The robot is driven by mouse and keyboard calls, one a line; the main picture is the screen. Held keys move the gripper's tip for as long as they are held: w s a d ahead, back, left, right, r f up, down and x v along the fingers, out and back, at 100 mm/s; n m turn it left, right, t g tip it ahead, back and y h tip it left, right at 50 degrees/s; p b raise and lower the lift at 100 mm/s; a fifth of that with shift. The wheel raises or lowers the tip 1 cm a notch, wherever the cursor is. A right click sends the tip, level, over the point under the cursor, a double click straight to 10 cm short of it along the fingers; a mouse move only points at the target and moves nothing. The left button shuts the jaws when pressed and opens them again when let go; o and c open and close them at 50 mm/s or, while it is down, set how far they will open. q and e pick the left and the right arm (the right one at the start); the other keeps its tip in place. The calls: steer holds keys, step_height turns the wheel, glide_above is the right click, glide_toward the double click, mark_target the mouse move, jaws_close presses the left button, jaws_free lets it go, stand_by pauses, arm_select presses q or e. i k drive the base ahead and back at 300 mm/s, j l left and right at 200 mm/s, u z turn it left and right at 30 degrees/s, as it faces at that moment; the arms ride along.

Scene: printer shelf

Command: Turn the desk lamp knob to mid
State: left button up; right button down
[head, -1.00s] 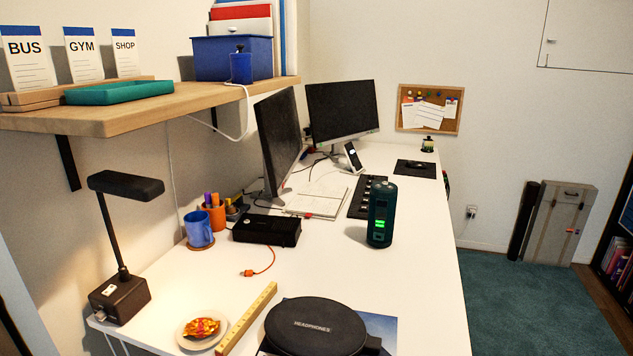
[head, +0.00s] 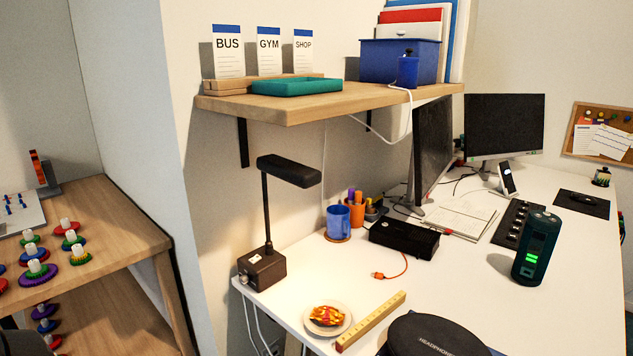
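The desk lamp (head: 288,171) stands at the near left corner of the white desk. It has a dark flat head on a thin upright arm. Its brown box base (head: 262,268) sits by the desk's left edge. The knob's setting is too small to read. Neither of my grippers shows in the head view.
The white desk (head: 460,290) holds a plate with food (head: 327,317), a yellow ruler (head: 371,321), a headphones case (head: 432,337), a blue mug (head: 338,221) and a black box (head: 404,238). A wooden shelf (head: 330,100) hangs above the lamp. A wooden unit (head: 120,225) stands left, beyond a wall.

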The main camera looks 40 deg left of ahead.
mark_target(244, 280)
steer(key=u, duration=1.6)
steer(key=k+j, duration=0.15)
steer(key=j, duration=0.25)
steer(key=k+j, duration=0.15)
steer(key=j, duration=0.2)
steer(key=k+j, duration=0.1)
steer(key=j, duration=1.25)
steer(key=i+j, duration=0.3)
steer(key=i, duration=0.15)
steer(key=i+j, duration=0.35)
steer(key=i+l, duration=0.15)
steer(key=i, duration=0.35)
steer(key=z, duration=0.05)
